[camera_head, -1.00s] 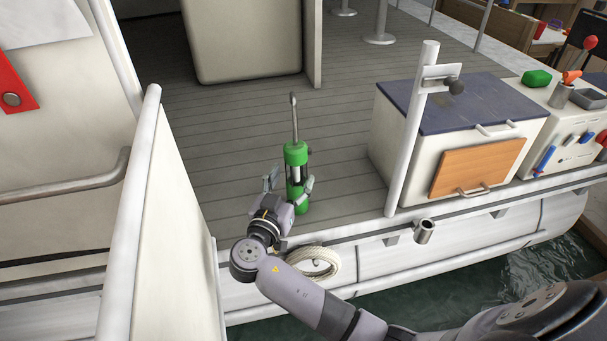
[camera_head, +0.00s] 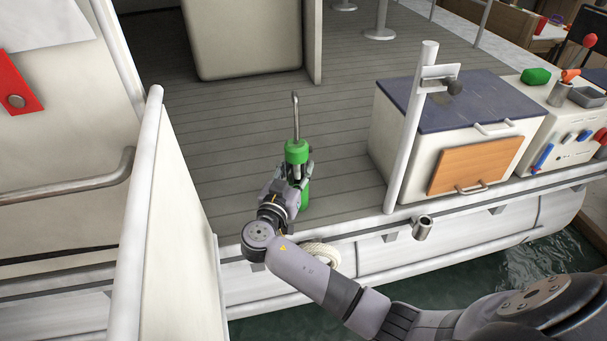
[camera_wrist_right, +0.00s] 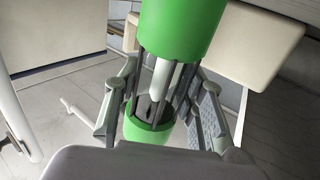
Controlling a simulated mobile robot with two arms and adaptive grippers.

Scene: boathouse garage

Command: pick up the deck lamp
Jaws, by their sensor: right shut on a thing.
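The deck lamp (camera_head: 297,152) is a green lantern with a clear middle behind dark bars and a tall grey handle or hook on top. It stands upright on the boat's grey deck near the edge. My right gripper (camera_head: 287,176) is shut on the lamp around its middle, from the near side. In the right wrist view the lamp (camera_wrist_right: 181,30) fills the centre, with the fingers of my right gripper (camera_wrist_right: 165,108) on both sides of its barred section. The lamp's lower part is partly hidden by the gripper in the head view. My left gripper is not in view.
A white post (camera_head: 411,130) and a white cooler box with a dark blue lid (camera_head: 470,100) stand to the right. A white wall panel with a rail (camera_head: 150,200) is close on the left. A coiled rope (camera_head: 322,254) hangs below the deck edge. Open deck lies behind the lamp.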

